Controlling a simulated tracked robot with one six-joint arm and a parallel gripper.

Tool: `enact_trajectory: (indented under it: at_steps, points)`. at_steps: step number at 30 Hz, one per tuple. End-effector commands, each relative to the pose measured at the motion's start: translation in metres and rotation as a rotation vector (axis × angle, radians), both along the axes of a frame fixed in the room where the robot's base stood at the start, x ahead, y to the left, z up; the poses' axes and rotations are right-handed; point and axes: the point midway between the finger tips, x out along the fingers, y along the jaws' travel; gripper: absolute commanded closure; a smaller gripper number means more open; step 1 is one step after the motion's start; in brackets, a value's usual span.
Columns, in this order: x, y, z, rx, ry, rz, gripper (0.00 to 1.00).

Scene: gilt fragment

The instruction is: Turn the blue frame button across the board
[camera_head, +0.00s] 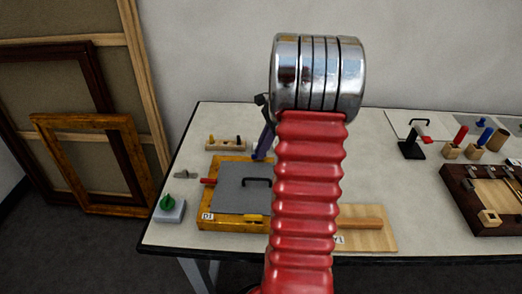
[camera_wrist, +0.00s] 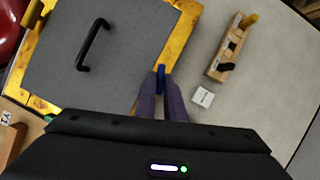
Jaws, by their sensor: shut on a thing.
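The blue frame button (camera_wrist: 161,76) shows in the wrist view as a narrow upright blue piece at the edge of the gilt frame (camera_wrist: 182,44). My gripper (camera_wrist: 161,84) is shut on it, with the two purple fingers on either side. The grey board (camera_wrist: 140,55), with a black handle (camera_wrist: 92,45), lies inside the frame. Whether the button reaches over the board is unclear. In the head view, my gripper (camera_head: 259,154) is at the far right part of the frame (camera_head: 205,221); my red arm hides the frame's right side. A red button (camera_head: 208,181) and a yellow button (camera_head: 253,217) also show.
A wooden rack (camera_head: 226,143) with small pegs stands behind the frame, and right of my fingers in the wrist view (camera_wrist: 230,48). A white tag (camera_wrist: 203,97) lies near my fingers. A green knob (camera_head: 168,201) is left of the frame. A wooden board (camera_head: 372,240) is right.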

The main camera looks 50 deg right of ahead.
Motion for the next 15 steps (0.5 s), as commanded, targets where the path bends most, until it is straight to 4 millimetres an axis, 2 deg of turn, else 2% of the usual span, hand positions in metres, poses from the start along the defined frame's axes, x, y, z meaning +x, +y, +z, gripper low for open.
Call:
enact_trajectory:
  at_steps: [15]
  points:
    - [0.0039, -0.0007, -0.001, 0.005, 0.004, 0.491, 1.0]
